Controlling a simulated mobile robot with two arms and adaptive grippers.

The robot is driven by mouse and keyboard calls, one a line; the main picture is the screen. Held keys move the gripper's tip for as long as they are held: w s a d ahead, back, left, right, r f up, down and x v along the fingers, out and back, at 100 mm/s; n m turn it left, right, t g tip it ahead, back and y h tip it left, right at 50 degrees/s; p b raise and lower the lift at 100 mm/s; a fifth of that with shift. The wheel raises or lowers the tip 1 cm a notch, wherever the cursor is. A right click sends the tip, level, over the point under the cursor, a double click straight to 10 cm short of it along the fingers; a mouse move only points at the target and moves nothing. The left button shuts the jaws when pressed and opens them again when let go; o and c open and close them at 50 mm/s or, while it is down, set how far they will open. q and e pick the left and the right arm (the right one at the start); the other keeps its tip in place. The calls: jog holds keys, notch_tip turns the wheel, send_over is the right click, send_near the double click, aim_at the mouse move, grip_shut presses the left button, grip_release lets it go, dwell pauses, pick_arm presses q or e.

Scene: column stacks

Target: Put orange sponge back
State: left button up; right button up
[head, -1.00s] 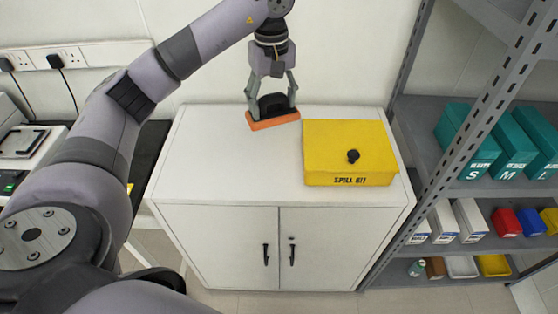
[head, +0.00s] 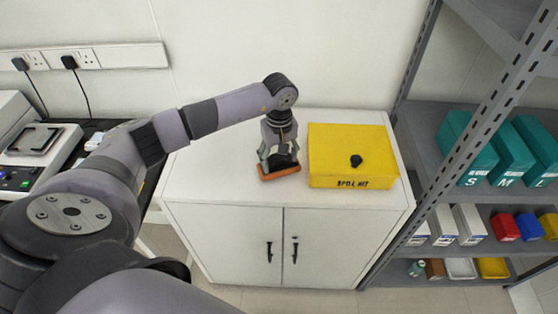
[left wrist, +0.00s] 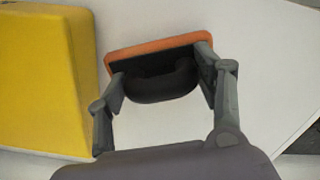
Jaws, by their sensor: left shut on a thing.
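The orange sponge (head: 280,174) is a flat orange slab with a black handle on top. It is at the white cabinet's top, left of the yellow spill kit box. My left gripper (head: 279,158) points down and is shut on the sponge's black handle. In the left wrist view the two fingers (left wrist: 165,85) hold the black handle from both sides, and the orange slab (left wrist: 150,50) shows beyond it. I cannot tell whether the sponge touches the cabinet top. My right gripper is not in view.
The yellow spill kit box (head: 350,158) with a black knob stands close on the right. The white cabinet top (head: 215,170) is bare to the left. A grey shelf rack (head: 420,165) with teal boxes stands at the right. A scale (head: 32,145) is at far left.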

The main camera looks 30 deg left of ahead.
pick_arm(q)
notch_tip(320, 180, down, 2)
jog(key=shift+f, duration=0.1)
jog(key=o, duration=0.7)
jog(key=shift+f, duration=0.1)
jog(key=shift+c, duration=0.2)
jog(key=o, duration=0.4)
jog(key=shift+o, duration=0.2)
